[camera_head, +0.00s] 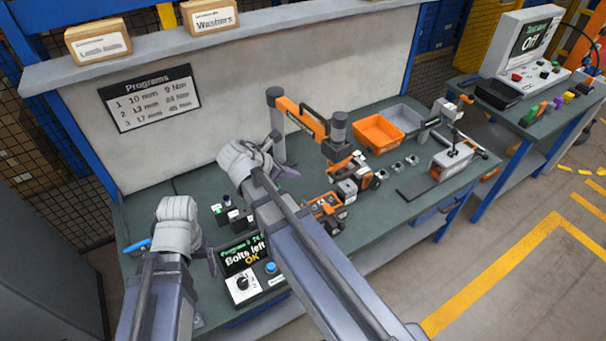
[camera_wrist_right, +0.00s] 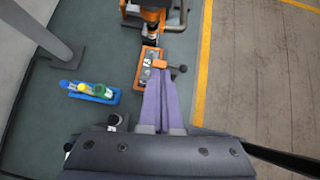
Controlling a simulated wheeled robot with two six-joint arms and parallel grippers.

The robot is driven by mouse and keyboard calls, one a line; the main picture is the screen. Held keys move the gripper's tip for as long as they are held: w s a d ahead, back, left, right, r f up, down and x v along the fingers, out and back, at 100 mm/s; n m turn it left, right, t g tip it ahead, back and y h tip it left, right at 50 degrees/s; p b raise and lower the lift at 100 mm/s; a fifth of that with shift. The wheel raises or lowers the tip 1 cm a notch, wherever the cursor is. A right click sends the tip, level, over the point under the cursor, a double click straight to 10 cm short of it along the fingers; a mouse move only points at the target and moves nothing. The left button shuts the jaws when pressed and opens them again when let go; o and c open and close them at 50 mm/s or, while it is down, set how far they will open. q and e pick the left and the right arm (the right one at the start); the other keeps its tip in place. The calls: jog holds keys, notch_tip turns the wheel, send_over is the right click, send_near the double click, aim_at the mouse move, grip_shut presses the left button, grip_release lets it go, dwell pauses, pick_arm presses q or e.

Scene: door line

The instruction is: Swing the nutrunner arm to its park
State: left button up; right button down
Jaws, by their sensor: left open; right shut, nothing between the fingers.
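The nutrunner arm (camera_head: 302,118) is an orange link on a grey post (camera_head: 277,125), reaching right over the bench in the head view. At its end hangs the nutrunner (camera_head: 338,132), a dark grey and orange tool with its lower end by the bench items. Its orange lower part (camera_wrist_right: 150,12) shows at the top of the right wrist view. My right gripper (camera_wrist_right: 161,74) is shut and empty, just short of an orange fixture (camera_wrist_right: 148,62) with a black knob. My left gripper (camera_head: 178,215) is open at the bench's left; its fingers are mostly hidden. I cannot identify the park.
A control box (camera_head: 251,277) reads "Bolts left OK". An orange bin (camera_head: 378,133) and a grey bin (camera_head: 402,118) stand at the back. A blue tray (camera_wrist_right: 108,98) with coloured items lies left of the fixture. A second bench (camera_head: 540,115) stands right.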

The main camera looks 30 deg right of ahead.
jog(key=d+r+b+x, duration=0.2)
jog(key=b+x, duration=0.3)
jog(key=x, duration=0.6)
jog(key=shift+w+d+f, duration=0.15)
jog(key=shift+d+f, duration=0.05)
jog(key=w+d+n, duration=0.1)
jog(key=w+d, duration=0.4)
jog(key=d, duration=0.6)
jog(key=w+d+n+t, duration=0.1)
jog(key=w+d, duration=0.4)
jog(key=d, duration=0.6)
jog(key=w+d+n+t, duration=0.1)
jog(key=w+d, duration=0.5)
jog(key=d, duration=0.5)
jog(key=shift+d+y, duration=0.2)
jog(key=shift+y, duration=0.2)
jog(key=shift+s+a, duration=0.1)
